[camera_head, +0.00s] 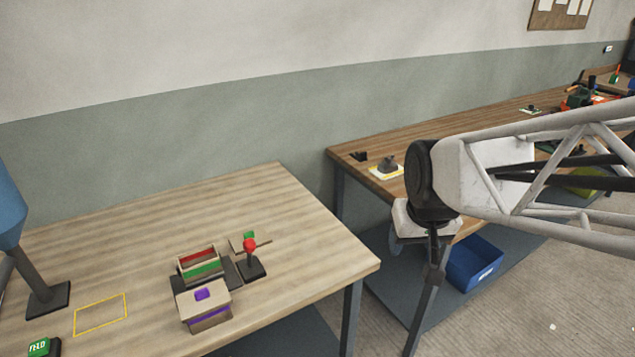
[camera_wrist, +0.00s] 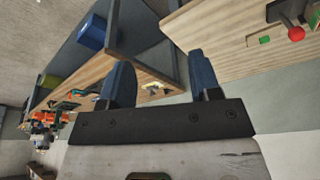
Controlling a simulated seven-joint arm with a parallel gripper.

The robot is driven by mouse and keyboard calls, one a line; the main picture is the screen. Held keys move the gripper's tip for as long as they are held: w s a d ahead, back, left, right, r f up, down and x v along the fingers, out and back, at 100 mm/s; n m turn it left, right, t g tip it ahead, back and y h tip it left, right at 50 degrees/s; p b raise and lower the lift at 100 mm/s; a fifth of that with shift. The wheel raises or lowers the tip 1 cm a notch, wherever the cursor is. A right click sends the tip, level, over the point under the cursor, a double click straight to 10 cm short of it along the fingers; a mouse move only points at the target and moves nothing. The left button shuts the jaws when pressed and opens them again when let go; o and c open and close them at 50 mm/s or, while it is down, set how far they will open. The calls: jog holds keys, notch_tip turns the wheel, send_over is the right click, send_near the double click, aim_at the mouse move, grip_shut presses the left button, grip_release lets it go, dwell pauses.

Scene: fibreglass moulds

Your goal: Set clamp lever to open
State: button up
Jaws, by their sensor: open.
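A lever with a red ball knob (camera_head: 250,245) stands on a dark base on the light wooden table, roughly upright in the head view. A small green marker (camera_head: 248,236) lies just behind it. Beside it is a wooden mould fixture (camera_head: 198,262) with red and green strips. In the wrist view the red knob (camera_wrist: 296,33) shows at the top right, with a green patch (camera_wrist: 265,40) near it. My gripper (camera_wrist: 161,72) has its two blue fingers apart with nothing between them. It is well to the right of the lever, touching nothing visible.
A wooden block with purple marks (camera_head: 203,308) sits in front of the fixture. A yellow outline (camera_head: 101,314) and a green button box (camera_head: 42,347) are at left. A second bench (camera_head: 440,133) stands behind my arm. A blue bin (camera_head: 474,263) sits low.

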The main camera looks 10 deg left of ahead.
jog(key=w+a+f+n+y, duration=0.1)
jog(key=w+a+f+n, duration=0.15)
jog(key=a, duration=0.65)
jog(key=w+a+f+n, duration=0.15)
jog(key=w+a, duration=0.25)
jog(key=a, duration=0.5)
jog(key=n+y, duration=0.1)
send_over(249, 241)
jog(key=s+d, duration=0.1)
jog(key=f, duration=0.5)
jog(key=shift+s+d+f, duration=0.2)
jog(key=shift+f, duration=0.1)
jog(key=shift+x, duration=3.8)
jog(key=shift+a, duration=0.1)
grip_shut()
